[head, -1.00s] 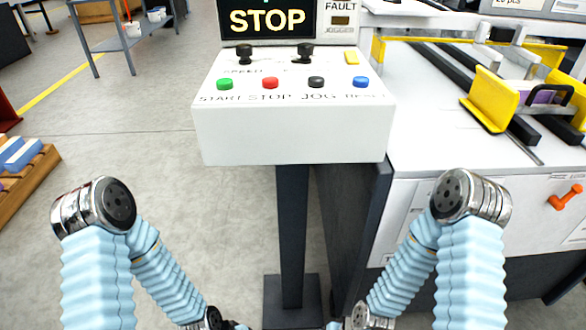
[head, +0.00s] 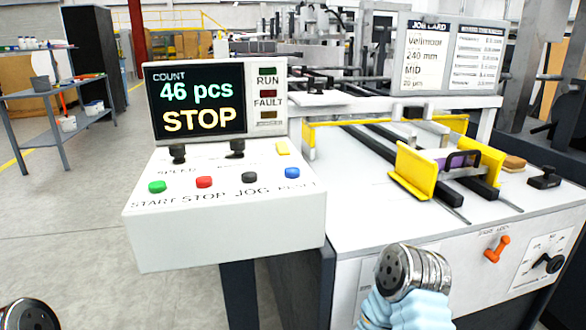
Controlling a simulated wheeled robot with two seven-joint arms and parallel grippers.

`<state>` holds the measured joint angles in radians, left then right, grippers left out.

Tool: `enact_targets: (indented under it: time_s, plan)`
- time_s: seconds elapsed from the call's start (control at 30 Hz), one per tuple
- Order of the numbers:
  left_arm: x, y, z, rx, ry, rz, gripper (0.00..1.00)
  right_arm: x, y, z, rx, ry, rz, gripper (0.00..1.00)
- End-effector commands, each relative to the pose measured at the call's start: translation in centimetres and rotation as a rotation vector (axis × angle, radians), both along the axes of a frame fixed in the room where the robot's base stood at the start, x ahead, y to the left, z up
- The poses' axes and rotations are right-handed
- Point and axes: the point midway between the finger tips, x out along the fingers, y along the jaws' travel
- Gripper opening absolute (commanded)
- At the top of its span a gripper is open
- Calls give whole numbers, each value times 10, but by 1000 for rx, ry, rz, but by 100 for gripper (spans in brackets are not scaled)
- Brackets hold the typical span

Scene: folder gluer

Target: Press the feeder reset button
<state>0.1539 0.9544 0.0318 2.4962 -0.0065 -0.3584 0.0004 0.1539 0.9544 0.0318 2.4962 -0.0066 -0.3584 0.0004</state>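The white control box (head: 225,232) stands on a dark post left of the machine. On its sloped top is a row of buttons: green (head: 157,187), red (head: 204,182), black (head: 249,178) and blue (head: 292,173). The printed labels read START, STOP, JOG and, under the blue button, what looks like RESET. Neither gripper is in view. Only joints of my arms show, at the lower left corner and the lower middle right, both apart from the buttons.
The screen (head: 197,100) reads 46 pcs and STOP. Two black knobs stand below it. The white machine table (head: 365,205) with yellow guides (head: 413,170) lies to the right. An orange handle (head: 497,249) is on its front. A shelf (head: 60,95) stands far left.

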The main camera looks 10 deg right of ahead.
Motion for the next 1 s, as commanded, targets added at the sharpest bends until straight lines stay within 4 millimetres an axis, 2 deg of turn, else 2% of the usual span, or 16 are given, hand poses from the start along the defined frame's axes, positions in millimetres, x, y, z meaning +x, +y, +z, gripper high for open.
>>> enact_targets:
  time_s: [0.03,0.07,0.6,1.0]
  plan:
    - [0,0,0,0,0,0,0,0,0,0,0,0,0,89]
    - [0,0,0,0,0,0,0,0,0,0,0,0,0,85]
    - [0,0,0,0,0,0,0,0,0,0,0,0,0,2]
    - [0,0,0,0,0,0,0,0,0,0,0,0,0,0]
